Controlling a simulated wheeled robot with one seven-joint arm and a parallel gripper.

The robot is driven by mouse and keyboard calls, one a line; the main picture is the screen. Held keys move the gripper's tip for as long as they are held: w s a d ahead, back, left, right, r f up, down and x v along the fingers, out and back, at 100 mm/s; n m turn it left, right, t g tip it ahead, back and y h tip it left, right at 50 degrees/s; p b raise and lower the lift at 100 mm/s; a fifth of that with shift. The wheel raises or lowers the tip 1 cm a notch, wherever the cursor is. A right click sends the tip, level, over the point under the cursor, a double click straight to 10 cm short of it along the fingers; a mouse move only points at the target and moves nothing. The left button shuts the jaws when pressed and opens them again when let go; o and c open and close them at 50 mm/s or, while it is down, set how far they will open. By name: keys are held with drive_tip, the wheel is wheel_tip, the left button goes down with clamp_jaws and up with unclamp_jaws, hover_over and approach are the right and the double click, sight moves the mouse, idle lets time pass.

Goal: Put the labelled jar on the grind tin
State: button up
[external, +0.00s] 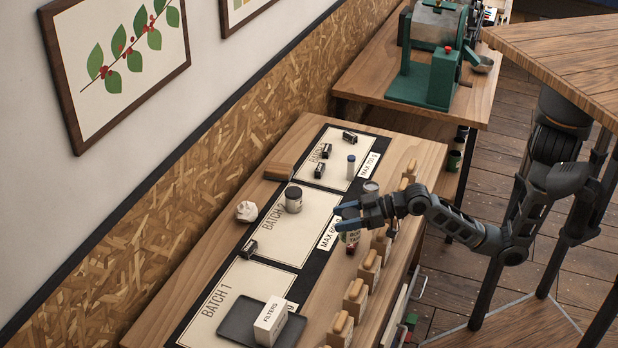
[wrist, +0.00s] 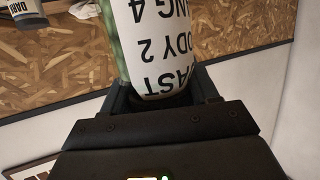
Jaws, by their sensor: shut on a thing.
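My gripper (external: 346,214) is shut on the labelled jar, above the right edge of the Batch 2 area. In the wrist view the jar (wrist: 166,45) is green with a white label in large black print, and it sits between my fingers. In the external view the jar (external: 349,237) shows just below my fingers, with a dark red part under it; whether that part belongs to it is unclear. I cannot read which tin is the grind tin.
A grey lidded container (external: 370,187) stands close behind my gripper. Wooden-topped holders (external: 355,296) line the bench's right edge. A filters box (external: 270,321) stands on a dark tray (external: 236,322) at the front. Crumpled paper (external: 246,211) lies at the left. A green grinder (external: 425,78) is farther back.

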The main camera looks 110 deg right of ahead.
drive_tip(key=shift+w+d+r+h, duration=0.3)
drive_tip(key=shift+w+d+r, duration=0.05)
drive_tip(key=shift+r, duration=0.05)
drive_tip(key=w+d+r+m+g+h, duration=0.1)
drive_tip(key=d+m+g+h, duration=0.15)
drive_tip(key=d, duration=0.55)
drive_tip(key=w+d+r+m+g+h, duration=0.1)
drive_tip(key=d+m+h, duration=0.15)
drive_tip(key=d, duration=0.55)
drive_tip(key=s+d+r+m+g+h, duration=0.15)
drive_tip(key=s+d, duration=0.25)
drive_tip(key=d, duration=0.5)
drive_tip(key=s+d+r+m+g+h, duration=0.1)
drive_tip(key=s+d+r+m+g, duration=0.25)
drive_tip(key=d, duration=0.55)
drive_tip(key=shift+n+t, duration=0.35)
drive_tip(key=shift+n, duration=0.05)
drive_tip(key=shift+w+a+f+p, duration=0.3)
drive_tip(key=shift+w+a+f, duration=0.4)
drive_tip(key=shift+w+f, duration=1.05)
drive_tip(key=shift+w+a+f+p, duration=0.25)
drive_tip(key=shift+w+a+f, duration=0.5)
drive_tip(key=shift+w+f, duration=1)
drive_tip(key=shift+w+a+f+p, duration=0.3)
drive_tip(key=shift+w+a+f, duration=0.4)
drive_tip(key=shift+w+f, duration=1)
drive_tip(key=shift+s+f, duration=0.35)
drive_tip(key=shift+f, duration=0.05)
